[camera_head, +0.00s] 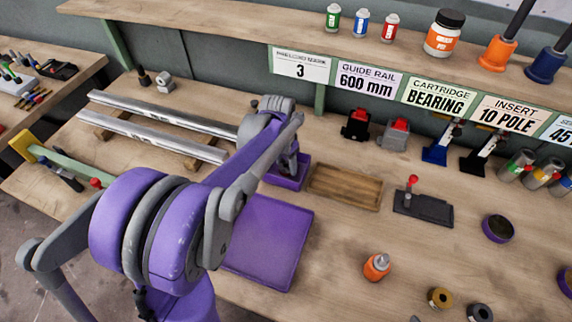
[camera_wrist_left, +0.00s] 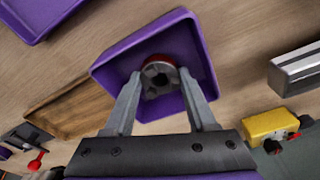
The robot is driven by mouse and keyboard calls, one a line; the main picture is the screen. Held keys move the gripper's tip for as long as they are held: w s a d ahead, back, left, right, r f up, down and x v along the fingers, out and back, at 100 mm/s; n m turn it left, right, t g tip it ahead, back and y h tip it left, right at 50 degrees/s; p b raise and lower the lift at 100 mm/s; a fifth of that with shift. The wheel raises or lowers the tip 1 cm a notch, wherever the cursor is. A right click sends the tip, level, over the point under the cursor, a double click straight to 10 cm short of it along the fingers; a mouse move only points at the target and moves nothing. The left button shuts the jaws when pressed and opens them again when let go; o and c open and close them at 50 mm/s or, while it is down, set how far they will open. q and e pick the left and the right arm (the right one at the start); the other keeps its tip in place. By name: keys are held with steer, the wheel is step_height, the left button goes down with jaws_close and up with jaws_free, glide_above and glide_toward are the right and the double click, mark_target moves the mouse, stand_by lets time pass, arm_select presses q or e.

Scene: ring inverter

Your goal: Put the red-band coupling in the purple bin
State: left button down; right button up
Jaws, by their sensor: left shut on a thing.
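My left gripper (camera_wrist_left: 158,80) is shut on the red-band coupling (camera_wrist_left: 158,72), a dark grey ring-shaped part with a red band, held between the two fingertips. In the left wrist view the purple bin (camera_wrist_left: 110,67) lies behind and around the coupling, so the coupling is over or within the bin's opening. I cannot tell whether it touches the bin floor. In the head view the purple bin (camera_head: 285,181) stands on the bench under my left gripper (camera_head: 289,165). My arm hides part of the bin, and the coupling cannot be made out there.
A wooden tray (camera_head: 345,187) is just right of the bin, and a large purple tray (camera_head: 268,240) is in front. Metal rails (camera_head: 165,107) lie to the left. A black base with a red-knobbed lever (camera_head: 423,207) stands further right. A labelled shelf (camera_head: 330,60) runs along the back.

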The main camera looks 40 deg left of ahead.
mark_target(283, 169)
arm_select(q)
steer(key=shift+f, duration=0.3)
steer(key=shift+f, duration=0.15)
arm_select(e)
steer(key=shift+f, duration=0.2)
arm_select(q)
steer(key=shift+c, duration=1)
jaws_free()
arm_select(e)
steer(key=shift+r, duration=0.1)
